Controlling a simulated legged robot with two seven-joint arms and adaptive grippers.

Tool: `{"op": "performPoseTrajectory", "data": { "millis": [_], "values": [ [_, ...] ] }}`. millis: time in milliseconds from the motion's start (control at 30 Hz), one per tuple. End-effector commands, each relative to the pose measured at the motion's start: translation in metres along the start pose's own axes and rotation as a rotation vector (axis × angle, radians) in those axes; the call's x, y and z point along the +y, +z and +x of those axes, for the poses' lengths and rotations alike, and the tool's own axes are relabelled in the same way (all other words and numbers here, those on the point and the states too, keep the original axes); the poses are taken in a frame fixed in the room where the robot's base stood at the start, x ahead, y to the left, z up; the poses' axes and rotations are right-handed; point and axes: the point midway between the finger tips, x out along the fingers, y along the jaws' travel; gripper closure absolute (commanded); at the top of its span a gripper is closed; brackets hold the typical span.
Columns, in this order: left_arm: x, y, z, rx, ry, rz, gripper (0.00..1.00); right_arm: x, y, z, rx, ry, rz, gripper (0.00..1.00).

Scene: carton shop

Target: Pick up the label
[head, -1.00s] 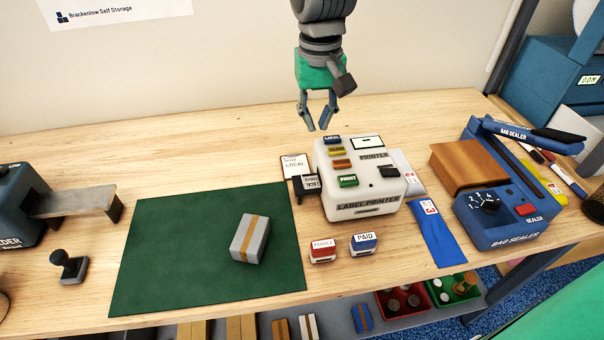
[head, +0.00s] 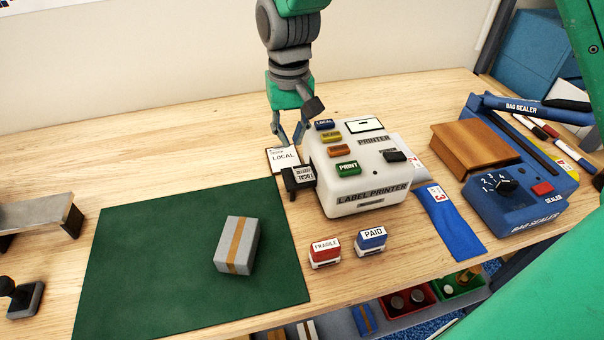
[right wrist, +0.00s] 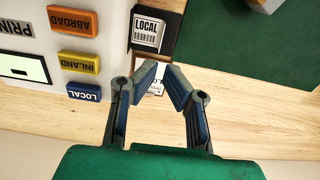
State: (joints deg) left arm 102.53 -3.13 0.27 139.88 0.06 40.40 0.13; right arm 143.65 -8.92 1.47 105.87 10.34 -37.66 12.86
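A small white label marked LOCAL (head: 305,177) lies on the dark output ledge at the left side of the white label printer (head: 365,200). It also shows in the right wrist view (right wrist: 146,33), just beyond the fingertips. A white card, also marked LOCAL (head: 284,159), lies on the table behind the ledge. In the right wrist view it is mostly hidden by my fingers. My right gripper (head: 290,139) is open and empty, its fingers pointing down near the card and the printer's back left corner. It shows in the right wrist view (right wrist: 165,79). My left gripper is not in view.
A green mat (head: 160,270) with a taped grey parcel (head: 238,245) lies left of the printer. A red FRAGILE stamp (head: 325,251) and a blue PAID stamp (head: 371,240) stand in front. A blue bag sealer (head: 510,205) is at right. The table's back left is clear.

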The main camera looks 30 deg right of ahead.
Motion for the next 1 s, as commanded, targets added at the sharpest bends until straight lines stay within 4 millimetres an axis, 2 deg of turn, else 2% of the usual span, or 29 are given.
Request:
{"op": "performPoseTrajectory", "data": {
  "millis": [33,100,333,600,900,933,1000],
  "values": [
    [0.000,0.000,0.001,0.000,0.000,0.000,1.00,0.000,0.000,0.011,-0.003,0.001,0.000,0.92],
    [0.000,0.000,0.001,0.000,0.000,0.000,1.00,0.000,-0.001,0.019,-0.003,0.001,-0.001,0.92],
    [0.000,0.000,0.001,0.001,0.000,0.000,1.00,0.001,0.001,0.035,-0.001,0.001,-0.001,0.92],
    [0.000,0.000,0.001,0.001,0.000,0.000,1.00,0.002,0.002,0.074,-0.002,0.000,0.000,0.92],
    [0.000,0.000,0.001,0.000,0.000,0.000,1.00,0.002,0.002,0.079,0.002,0.000,0.000,0.92],
    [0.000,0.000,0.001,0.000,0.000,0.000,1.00,0.002,0.002,0.079,0.001,0.000,0.000,0.99],
    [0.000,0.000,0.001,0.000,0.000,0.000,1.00,0.002,0.002,0.079,0.001,0.000,0.000,1.00]
  ]
}}
